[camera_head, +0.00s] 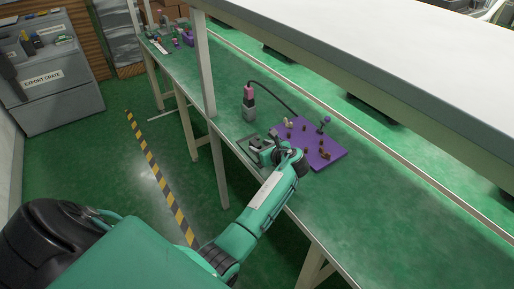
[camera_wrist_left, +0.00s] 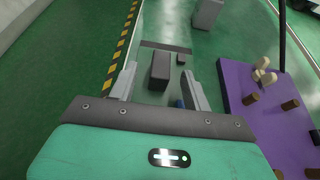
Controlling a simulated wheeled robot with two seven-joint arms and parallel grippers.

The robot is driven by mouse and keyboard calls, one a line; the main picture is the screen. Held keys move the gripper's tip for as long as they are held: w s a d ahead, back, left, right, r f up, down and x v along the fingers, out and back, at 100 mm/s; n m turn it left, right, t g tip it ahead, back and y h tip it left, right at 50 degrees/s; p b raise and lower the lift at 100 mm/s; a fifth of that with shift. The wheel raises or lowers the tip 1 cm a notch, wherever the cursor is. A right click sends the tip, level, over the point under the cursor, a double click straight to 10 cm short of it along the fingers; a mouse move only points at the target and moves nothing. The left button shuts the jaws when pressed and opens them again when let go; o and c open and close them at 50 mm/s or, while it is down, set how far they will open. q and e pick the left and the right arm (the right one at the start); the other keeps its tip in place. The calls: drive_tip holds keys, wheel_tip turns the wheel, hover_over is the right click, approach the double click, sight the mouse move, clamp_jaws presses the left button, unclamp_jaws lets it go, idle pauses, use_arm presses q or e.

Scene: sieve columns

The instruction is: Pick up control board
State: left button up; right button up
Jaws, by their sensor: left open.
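A purple board (camera_head: 325,155) with several brown and cream pegs lies flat on the green bench; it also shows at the right of the left wrist view (camera_wrist_left: 240,105). A dark grey block (camera_wrist_left: 160,71) stands just left of it, beside a thin flat dark bar (camera_wrist_left: 165,46). I cannot tell which of these is the control board. My left gripper (camera_head: 266,153) is over the bench's front edge area, left of the purple board. In the left wrist view its open fingers (camera_wrist_left: 161,88) are on either side of the grey block, with gaps visible. My right gripper is not in view.
A grey and pink device (camera_head: 248,103) with a black cable stands behind the gripper. A shelf (camera_head: 350,60) overhangs the bench, and a post (camera_head: 204,65) rises at its front edge. The bench (camera_head: 370,215) is clear to the right.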

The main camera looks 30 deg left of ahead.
sight(257, 144)
use_arm(q)
drive_tip(key=x, duration=0.4)
drive_tip(key=shift+w+a+f, duration=0.1)
drive_tip(key=shift+w+a, duration=0.05)
clamp_jaws()
